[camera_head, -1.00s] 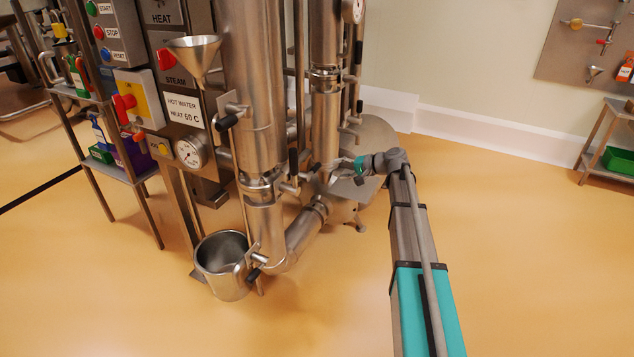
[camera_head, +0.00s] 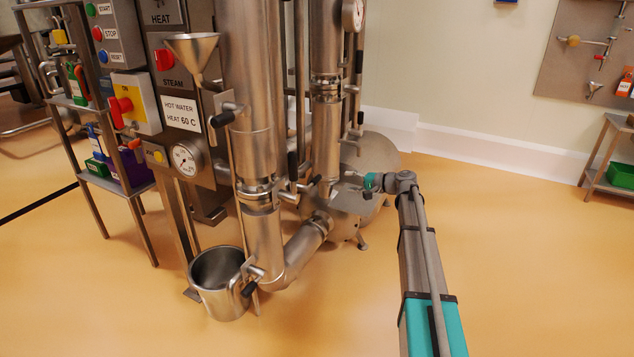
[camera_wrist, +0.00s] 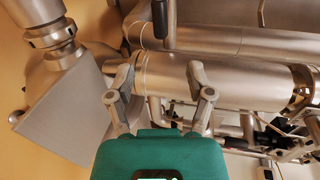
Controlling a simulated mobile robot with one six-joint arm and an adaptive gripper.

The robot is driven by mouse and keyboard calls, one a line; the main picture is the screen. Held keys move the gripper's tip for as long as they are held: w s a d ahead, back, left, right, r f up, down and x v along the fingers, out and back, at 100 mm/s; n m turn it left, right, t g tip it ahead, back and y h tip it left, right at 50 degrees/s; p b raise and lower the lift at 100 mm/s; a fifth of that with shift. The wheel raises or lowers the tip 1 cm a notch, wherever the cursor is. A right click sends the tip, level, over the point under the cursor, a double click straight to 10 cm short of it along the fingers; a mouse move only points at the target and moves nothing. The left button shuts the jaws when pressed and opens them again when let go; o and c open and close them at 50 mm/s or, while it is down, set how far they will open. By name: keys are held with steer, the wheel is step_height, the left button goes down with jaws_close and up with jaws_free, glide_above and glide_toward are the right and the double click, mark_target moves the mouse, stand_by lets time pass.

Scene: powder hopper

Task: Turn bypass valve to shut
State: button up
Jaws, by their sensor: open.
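Several black-handled valves sit on the steel pipework, and I cannot tell which is the bypass valve. In the head view one upright black handle (camera_head: 292,165) stands between the two columns, left of my gripper. Others are on the front column (camera_head: 222,118) and low by the steel pot (camera_head: 250,288). My gripper (camera_head: 350,182) is beside the lower rear column, small and partly lost against the steel. In the wrist view its fingers (camera_wrist: 160,76) are apart, with a steel pipe (camera_wrist: 180,80) behind the gap. A black handle (camera_wrist: 160,18) shows above, beyond the fingertips. Nothing is held.
The front column (camera_head: 250,100) and a sloping pipe (camera_head: 303,250) stand left of my arm. A funnel (camera_head: 196,52), gauge (camera_head: 185,158) and control panel (camera_head: 160,100) are further left. A rack with a green bin (camera_head: 621,175) stands far right. Floor around my arm is clear.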

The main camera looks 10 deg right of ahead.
mark_target(319, 180)
steer(key=b+x, duration=0.3)
steer(key=x, duration=1)
steer(key=shift+w+a, duration=0.25)
steer(key=shift+a, duration=0.05)
